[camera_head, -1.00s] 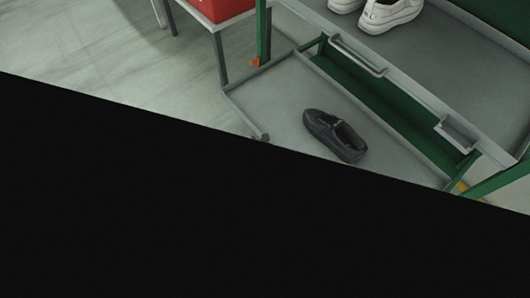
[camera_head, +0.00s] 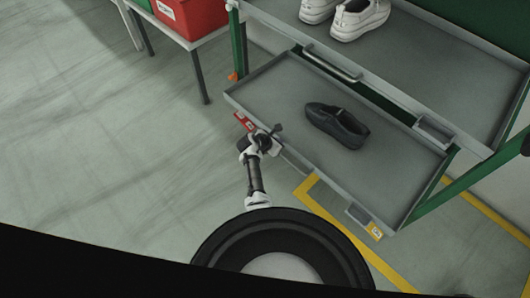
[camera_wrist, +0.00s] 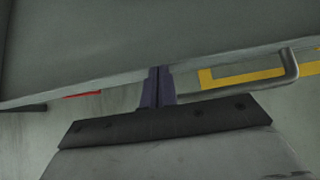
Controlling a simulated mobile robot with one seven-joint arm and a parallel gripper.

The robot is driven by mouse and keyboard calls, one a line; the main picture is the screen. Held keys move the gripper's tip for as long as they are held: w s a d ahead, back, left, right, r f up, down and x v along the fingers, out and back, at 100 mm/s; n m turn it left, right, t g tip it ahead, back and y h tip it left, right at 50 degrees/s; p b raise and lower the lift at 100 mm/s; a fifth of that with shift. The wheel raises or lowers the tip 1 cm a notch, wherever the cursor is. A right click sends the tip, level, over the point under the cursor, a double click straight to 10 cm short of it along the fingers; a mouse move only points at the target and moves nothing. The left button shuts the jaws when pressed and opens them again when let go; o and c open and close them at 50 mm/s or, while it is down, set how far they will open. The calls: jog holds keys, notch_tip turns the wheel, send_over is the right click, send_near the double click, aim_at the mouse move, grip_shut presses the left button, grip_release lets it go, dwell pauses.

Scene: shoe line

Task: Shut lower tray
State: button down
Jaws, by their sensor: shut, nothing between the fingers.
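The lower tray (camera_head: 400,168) is grey and juts partway out of the green rack, below the upper tray. A black shoe (camera_head: 337,125) lies on it. My gripper (camera_head: 276,130) is at the tray's front side, left of its middle. In the wrist view my gripper (camera_wrist: 158,72) has its fingers together, with tips at the edge of the grey tray (camera_wrist: 90,60); whether they touch is hard to tell. The tray's bar handle (camera_wrist: 291,68) is to the right of the fingers, and nothing is held.
The upper tray (camera_head: 430,70) holds white shoes (camera_head: 358,18) and has its own bar handle (camera_head: 332,65). A red bin (camera_head: 190,14) stands on a side table at the upper left. Yellow tape (camera_head: 330,222) marks the floor. The floor at left is clear.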

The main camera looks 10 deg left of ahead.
jog(key=w+d+b, duration=0.1)
jog(key=w+d, duration=0.1)
jog(key=w+d+b, duration=0.1)
jog(key=w+d, duration=0.1)
jog(key=w, duration=0.1)
jog(key=w+d+b, duration=0.1)
jog(key=w+d, duration=0.1)
jog(key=w, duration=0.1)
jog(key=shift+w+d+f, duration=0.15)
jog(key=shift+w+d, duration=0.1)
jog(key=shift+d, duration=0.1)
jog(key=shift+w+r, duration=0.2)
jog(key=shift+r, duration=0.1)
